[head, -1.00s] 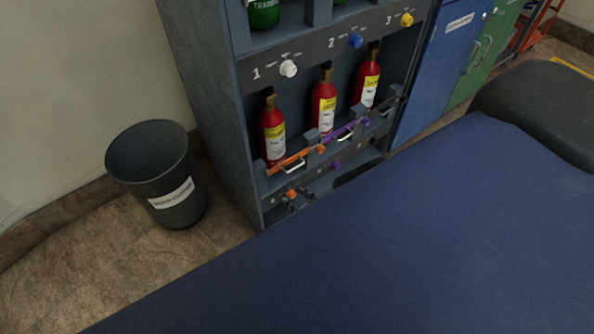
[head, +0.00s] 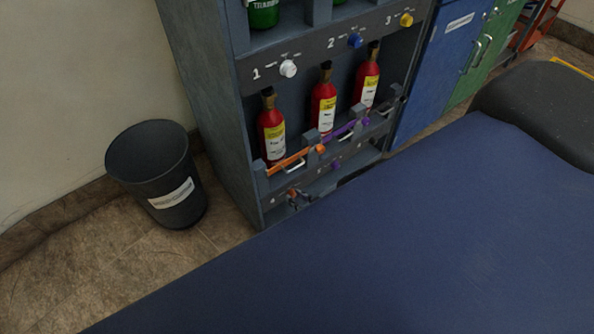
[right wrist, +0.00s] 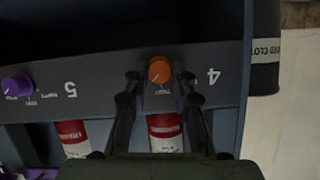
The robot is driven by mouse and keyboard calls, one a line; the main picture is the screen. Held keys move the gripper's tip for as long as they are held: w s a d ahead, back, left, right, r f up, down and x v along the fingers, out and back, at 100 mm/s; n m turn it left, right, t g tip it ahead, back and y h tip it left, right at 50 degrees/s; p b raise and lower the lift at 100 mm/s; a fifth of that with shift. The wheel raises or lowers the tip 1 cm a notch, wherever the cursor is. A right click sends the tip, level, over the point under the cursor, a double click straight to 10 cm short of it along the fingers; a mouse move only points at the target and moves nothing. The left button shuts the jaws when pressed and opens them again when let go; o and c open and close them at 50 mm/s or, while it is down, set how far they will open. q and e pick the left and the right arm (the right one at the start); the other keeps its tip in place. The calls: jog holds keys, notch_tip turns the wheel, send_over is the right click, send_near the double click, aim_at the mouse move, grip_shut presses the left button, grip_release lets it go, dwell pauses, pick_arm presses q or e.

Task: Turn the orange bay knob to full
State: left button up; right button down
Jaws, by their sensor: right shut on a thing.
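The orange bay knob (right wrist: 159,70) is on the grey panel beside the number 4 in the right wrist view, which shows the panel upside down. My right gripper (right wrist: 159,78) has one finger on each side of the knob and is shut on it. In the head view my right gripper (head: 299,197) is small and low at the cabinet, and it mostly covers the knob there. The knob's pointer setting is too small to read. My left gripper is not in view.
A purple knob (right wrist: 17,86) sits by the number 5. A dark bin (head: 160,175) stands left of the cabinet. A blue padded surface (head: 370,240) fills the foreground.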

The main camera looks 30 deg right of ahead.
jog(key=shift+d+m+y, duration=0.15)
jog(key=shift+m+y, duration=0.75)
jog(key=shift+m, duration=0.3)
jog(key=c, duration=1.1)
grip_release()
jog(key=shift+s, duration=0.15)
jog(key=v, duration=1.1)
jog(key=shift+s, duration=0.3)
jog(key=shift+d+r, duration=0.1)
jog(key=shift+d, duration=0.05)
